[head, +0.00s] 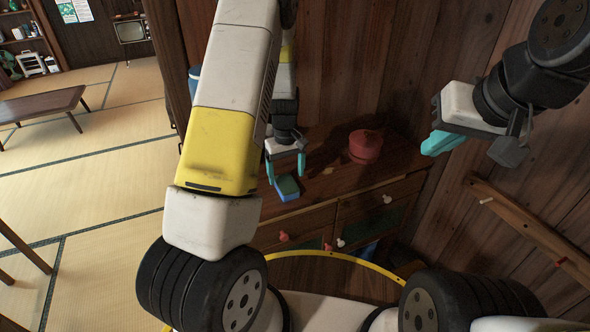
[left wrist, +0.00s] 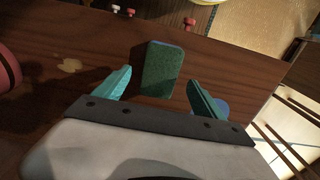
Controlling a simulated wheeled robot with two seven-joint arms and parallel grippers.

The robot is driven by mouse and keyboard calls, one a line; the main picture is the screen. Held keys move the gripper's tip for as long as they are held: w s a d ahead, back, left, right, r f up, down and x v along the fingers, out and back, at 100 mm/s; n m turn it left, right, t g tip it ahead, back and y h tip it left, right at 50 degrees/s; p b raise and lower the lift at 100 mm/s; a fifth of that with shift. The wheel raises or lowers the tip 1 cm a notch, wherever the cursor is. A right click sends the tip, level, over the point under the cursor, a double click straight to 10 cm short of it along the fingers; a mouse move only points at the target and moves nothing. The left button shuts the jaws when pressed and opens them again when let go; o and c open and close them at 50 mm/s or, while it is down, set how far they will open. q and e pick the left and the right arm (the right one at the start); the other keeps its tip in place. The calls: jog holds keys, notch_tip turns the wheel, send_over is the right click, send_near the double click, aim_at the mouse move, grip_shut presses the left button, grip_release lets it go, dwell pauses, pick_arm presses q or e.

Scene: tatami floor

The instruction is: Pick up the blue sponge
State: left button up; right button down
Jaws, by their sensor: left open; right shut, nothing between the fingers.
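The blue sponge (head: 287,187) lies on the dark wooden top of a low cabinet, near its left end. In the left wrist view the sponge (left wrist: 161,72) shows a dark green upper face and a blue edge. My left gripper (head: 286,167) is open, with teal fingers pointing down just above the sponge. In the left wrist view the sponge appears between and slightly beyond the two fingertips (left wrist: 159,80), with a gap on each side. My right gripper (head: 437,145) is shut and empty, raised at the right, away from the sponge.
A red round lidded pot (head: 365,146) stands on the cabinet top (head: 325,186), right of the sponge. Drawers with red and white knobs (head: 284,237) face front. Wooden walls close off the back and right. A low table (head: 42,104) stands on the tatami at left.

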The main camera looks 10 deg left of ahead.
aim_at(286, 183)
pick_arm(q)
notch_tip(286, 183, down, 5)
jog(key=shift+r, duration=0.1)
jog(key=c, duration=1.5)
jog(key=shift+c, duration=0.2)
jog(key=shift+r, duration=0.15)
jog(key=shift+r, duration=0.55)
notch_tip(286, 183, up, 2)
jog(key=shift+r, duration=0.15)
jog(key=s+d+r, duration=0.1)
jog(key=s+d, duration=0.3)
jog(key=s, duration=1.1)
jog(key=shift+s+d+r, duration=0.2)
